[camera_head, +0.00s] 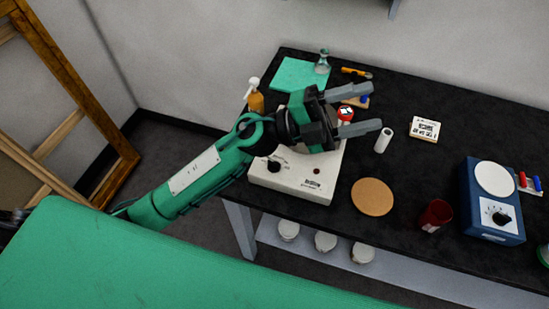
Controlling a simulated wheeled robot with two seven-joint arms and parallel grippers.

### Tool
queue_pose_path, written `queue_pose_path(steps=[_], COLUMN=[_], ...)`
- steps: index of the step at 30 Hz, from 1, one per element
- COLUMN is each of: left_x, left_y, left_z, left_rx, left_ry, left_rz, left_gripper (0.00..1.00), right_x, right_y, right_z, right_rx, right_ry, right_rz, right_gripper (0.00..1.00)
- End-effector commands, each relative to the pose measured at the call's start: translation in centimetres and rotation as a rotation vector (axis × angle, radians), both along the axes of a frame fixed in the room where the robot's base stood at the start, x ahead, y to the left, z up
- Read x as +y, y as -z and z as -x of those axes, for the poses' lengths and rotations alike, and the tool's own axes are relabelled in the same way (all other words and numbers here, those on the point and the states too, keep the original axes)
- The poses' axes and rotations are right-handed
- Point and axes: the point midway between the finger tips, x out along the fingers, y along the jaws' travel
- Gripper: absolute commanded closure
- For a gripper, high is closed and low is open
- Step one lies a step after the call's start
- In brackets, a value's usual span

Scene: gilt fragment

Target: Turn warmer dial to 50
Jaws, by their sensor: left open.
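A white box-shaped device (290,198) stands at the front left of the black table. It has a black dial (273,166) on its front left and a small red spot at its front right. The dial's setting is too small to read. My left gripper (367,107) is open and empty above the device's back right, its fingers pointing right, away from the dial. My left arm and gripper hide much of the device's top. A blue device (492,232) with a round white plate and its own black dial stands at the right. Which one is the warmer is not legible. My right gripper is not in view.
A cork disc (372,197), a red cup (436,215), a white cylinder (384,140) and a small labelled box (424,129) stand on the black table (330,215). An amber spray bottle (256,102) and a glass flask (322,62) are at the back left.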

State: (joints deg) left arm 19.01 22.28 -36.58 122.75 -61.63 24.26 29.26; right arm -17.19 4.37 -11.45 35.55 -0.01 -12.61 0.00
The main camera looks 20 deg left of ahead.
Motion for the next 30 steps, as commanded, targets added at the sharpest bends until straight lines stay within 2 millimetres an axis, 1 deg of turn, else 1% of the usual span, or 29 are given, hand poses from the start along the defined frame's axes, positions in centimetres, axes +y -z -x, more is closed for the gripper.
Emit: queue_pose_path(steps=[1,3,5,8,9,11,12,14,15,17,18,20,21,24,27,30], left_x=[-1.0,-2.1,-2.7,-2.6,-2.2,-1.2,-0.3,1.4,2.7,5.1,6.7,9.1,10.6,13.7,15.7,16.6], left_y=[0.4,1.8,3.4,6.5,7.8,9.7,11.0,12.7,13.6,14.7,15.2,15.6,15.7,15.4,15.0,15.0], left_z=[1.0,2.3,3.2,3.9,3.9,3.6,3.2,2.3,1.5,0.3,-0.6,-1.9,-2.7,-4.2,-5.1,-5.4], left_rx=[-0.071,-0.158,-0.222,-0.312,-0.341,-0.376,-0.392,-0.409,-0.416,-0.413,-0.406,-0.387,-0.371,-0.329,-0.294,-0.278], left_ry=[0.068,0.164,0.240,0.348,0.384,0.432,0.459,0.488,0.499,0.510,0.511,0.502,0.492,0.464,0.441,0.431], left_rz=[-0.085,-0.220,-0.345,-0.573,-0.670,-0.822,-0.926,-1.088,-1.198,-1.364,-1.470,-1.617,-1.706,-1.878,-1.983,-2.026], left_gripper=[0.44,0.44,0.44,0.44,0.44,0.44,0.44,0.44,0.44,0.44,0.44,0.44,0.44,0.44,0.44,0.44], right_x=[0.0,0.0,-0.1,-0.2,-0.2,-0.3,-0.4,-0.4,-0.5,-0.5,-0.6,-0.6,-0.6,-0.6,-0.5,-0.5], right_y=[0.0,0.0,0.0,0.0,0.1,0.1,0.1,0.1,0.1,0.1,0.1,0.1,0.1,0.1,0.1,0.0], right_z=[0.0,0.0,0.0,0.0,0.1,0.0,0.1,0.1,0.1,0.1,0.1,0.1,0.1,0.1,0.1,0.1], right_rx=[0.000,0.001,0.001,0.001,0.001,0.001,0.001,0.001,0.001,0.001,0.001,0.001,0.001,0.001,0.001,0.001], right_ry=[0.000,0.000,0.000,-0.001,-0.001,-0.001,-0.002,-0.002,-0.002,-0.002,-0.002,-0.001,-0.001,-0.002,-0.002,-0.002], right_rz=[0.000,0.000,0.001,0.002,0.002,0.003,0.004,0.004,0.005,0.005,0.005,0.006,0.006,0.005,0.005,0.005], right_gripper=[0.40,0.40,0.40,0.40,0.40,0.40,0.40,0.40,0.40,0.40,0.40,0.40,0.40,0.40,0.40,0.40])
